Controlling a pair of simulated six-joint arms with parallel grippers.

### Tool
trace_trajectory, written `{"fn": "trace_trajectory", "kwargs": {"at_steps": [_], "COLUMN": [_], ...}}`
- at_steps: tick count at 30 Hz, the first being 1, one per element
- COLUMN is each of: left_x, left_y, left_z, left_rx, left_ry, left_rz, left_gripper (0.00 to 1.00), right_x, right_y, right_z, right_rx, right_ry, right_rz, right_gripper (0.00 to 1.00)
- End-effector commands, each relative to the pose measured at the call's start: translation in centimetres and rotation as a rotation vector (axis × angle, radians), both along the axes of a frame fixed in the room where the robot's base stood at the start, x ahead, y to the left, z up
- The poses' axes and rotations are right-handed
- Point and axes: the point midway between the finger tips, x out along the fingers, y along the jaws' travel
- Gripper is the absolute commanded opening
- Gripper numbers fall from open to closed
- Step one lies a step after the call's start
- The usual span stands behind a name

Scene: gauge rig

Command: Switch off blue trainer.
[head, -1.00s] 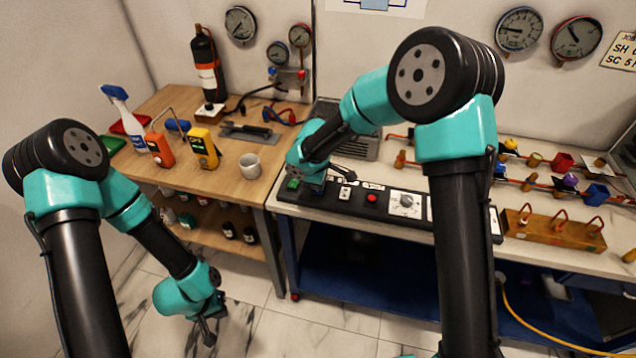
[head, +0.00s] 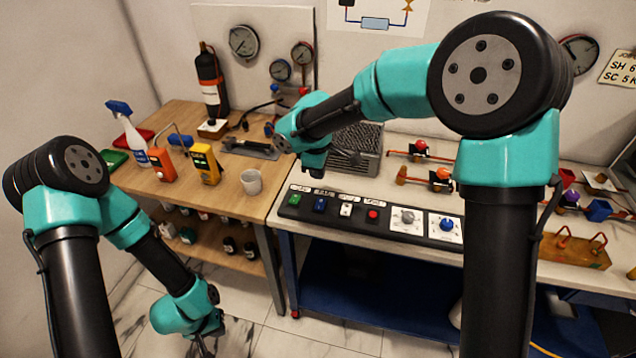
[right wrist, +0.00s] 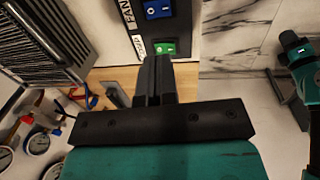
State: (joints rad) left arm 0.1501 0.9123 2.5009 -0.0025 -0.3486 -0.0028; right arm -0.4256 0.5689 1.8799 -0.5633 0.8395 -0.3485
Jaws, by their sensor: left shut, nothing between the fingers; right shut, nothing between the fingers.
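A black control panel (head: 384,228) lies along the front edge of the right bench. It carries a green rocker switch (head: 294,199), a blue rocker switch (head: 320,205), a white switch (head: 346,210) and a red button (head: 373,215). The blue rocker (right wrist: 158,9) and green rocker (right wrist: 165,47) also show in the right wrist view; which way they are tipped is hard to tell. My right gripper (head: 316,170) is shut and empty, raised above and behind the panel's left end. Its fingers (right wrist: 152,66) appear beside the green rocker. My left gripper (head: 205,345) is shut, low over the floor.
Two dials (head: 408,219) sit right of the button. A grey vented box (head: 355,155) stands behind the panel. A white mug (head: 251,181), a yellow meter (head: 206,164) and an orange meter (head: 162,165) stand on the wooden bench. Pipes with valves are further right.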

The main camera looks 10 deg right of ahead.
Motion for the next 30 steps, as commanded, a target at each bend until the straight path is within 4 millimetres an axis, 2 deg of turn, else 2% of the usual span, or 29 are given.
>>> {"fn": "trace_trajectory", "kwargs": {"at_steps": [6, 15, 21, 30], "left_x": [0.0, 0.0, 0.0, 0.0], "left_y": [0.0, 0.0, 0.0, 0.0], "left_z": [0.0, 0.0, 0.0, 0.0], "left_rx": [0.0, 0.0, 0.0, 0.0], "left_ry": [0.0, 0.0, 0.0, 0.0], "left_rz": [0.0, 0.0, 0.0, 0.0], "left_gripper": [0.0, 0.0, 0.0, 0.0], "right_x": [-0.2, -0.1, 1.2, 1.2], "right_y": [0.1, 0.0, -0.4, -0.4], "right_z": [1.5, 1.5, 1.5, 1.5], "right_rx": [0.001, 0.001, 0.0, 0.0], "right_ry": [0.0, 0.001, 0.0, 0.0], "right_rz": [-0.001, -0.001, 0.0, 0.0], "right_gripper": [0.0, 0.0, 0.0, 0.0]}}
